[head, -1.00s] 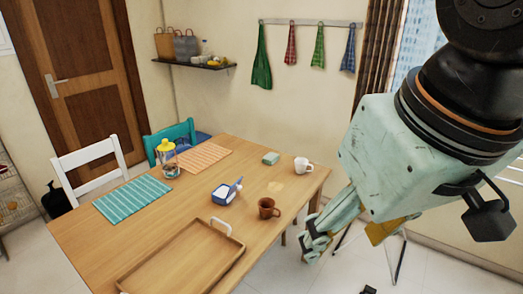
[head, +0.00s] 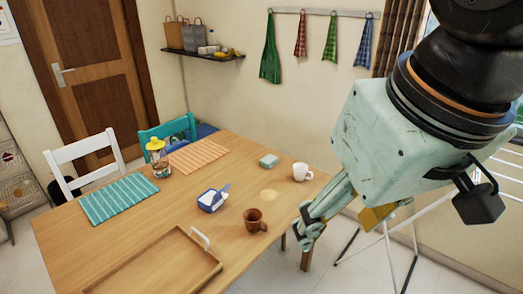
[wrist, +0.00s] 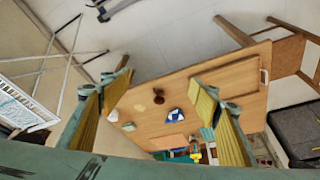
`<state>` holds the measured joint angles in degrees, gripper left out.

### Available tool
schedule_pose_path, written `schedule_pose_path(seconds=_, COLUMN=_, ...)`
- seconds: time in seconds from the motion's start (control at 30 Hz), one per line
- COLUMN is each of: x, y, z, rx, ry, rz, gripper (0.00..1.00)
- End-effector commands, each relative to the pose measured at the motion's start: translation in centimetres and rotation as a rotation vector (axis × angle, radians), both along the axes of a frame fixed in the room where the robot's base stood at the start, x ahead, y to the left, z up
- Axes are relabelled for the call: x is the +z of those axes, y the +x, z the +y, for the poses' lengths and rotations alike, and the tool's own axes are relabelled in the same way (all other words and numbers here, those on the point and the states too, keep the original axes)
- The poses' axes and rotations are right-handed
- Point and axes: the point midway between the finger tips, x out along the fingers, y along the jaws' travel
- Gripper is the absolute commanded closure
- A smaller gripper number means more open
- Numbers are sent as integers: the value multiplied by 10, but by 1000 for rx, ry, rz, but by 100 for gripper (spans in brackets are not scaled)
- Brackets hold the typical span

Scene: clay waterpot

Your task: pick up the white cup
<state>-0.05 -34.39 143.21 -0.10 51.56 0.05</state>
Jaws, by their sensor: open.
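The white cup (head: 300,172) stands upright near the far right corner of the wooden table (head: 140,225), its handle to the right. In the wrist view the white cup (wrist: 113,116) is small, just inside the left finger. My gripper (head: 306,232) hangs beside the table's right edge, in front of the cup in the picture and apart from it. In the wrist view my gripper (wrist: 160,84) has its fingers wide apart with nothing between the pads.
A brown mug (head: 255,220) stands nearer than the cup. A wooden tray (head: 165,262) lies in front. A white rack (head: 395,228) stands at right.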

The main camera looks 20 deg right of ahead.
Motion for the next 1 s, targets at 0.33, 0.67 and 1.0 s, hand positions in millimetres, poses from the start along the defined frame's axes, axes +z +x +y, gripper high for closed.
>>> schedule_pose_path(seconds=0.33, x=0, y=0, z=0, rx=0, ry=0, rz=0, gripper=44)
schedule_pose_path(seconds=0.67, x=1, y=1, z=0, rx=1, ry=0, rz=1, gripper=44)
schedule_pose_path(seconds=1.0, x=17, y=29, z=-3, rx=22, ry=-12, rz=15, gripper=44)
